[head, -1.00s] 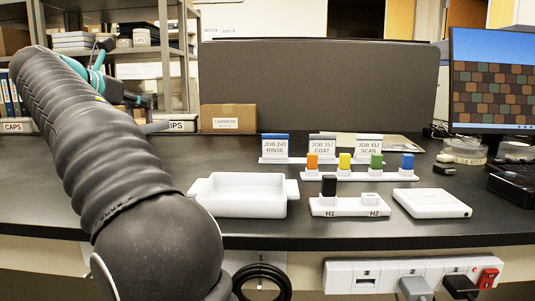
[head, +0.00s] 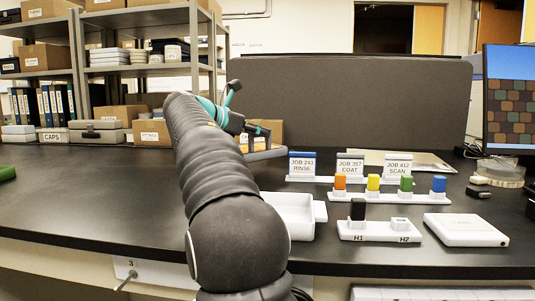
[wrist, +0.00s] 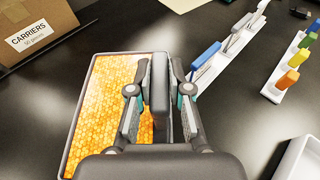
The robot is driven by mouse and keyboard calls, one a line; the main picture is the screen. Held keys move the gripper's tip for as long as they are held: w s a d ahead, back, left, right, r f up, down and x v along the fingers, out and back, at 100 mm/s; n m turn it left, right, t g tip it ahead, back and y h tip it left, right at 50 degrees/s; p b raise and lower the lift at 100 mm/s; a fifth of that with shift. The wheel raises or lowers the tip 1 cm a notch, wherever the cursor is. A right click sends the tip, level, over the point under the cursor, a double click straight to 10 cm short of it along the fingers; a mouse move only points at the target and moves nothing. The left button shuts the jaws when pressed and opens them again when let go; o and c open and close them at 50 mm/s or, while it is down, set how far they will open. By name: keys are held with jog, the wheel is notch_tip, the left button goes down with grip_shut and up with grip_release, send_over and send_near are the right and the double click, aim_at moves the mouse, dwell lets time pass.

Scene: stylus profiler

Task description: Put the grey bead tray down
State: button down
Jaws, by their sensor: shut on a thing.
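The grey bead tray (wrist: 76,112) fills the middle of the wrist view, with orange-amber beads inside. My gripper (wrist: 158,92) is shut on a grey upright part of the tray, one finger on each side of it. The fingers and palm hide part of the tray's right side and near end. In the head view the tray (head: 268,154) shows as a thin grey edge under my gripper (head: 256,134), beyond my arm. I cannot tell whether its underside touches the black bench (head: 90,200).
A cardboard box labelled CARRIERS (wrist: 32,32) stands close by the tray's far left. Job cards (head: 350,165) and a rack of coloured sticks (head: 388,194) stand to the right. A white basin (head: 290,208), the H1/H2 holder (head: 378,231) and a white box (head: 466,229) are nearer.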

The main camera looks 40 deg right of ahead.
aim_at(261, 151)
jog(key=shift+f+b, duration=0.75)
jog(key=shift+f, duration=1.8)
jog(key=shift+f, duration=0.15)
jog(key=c, duration=1.1)
grip_release()
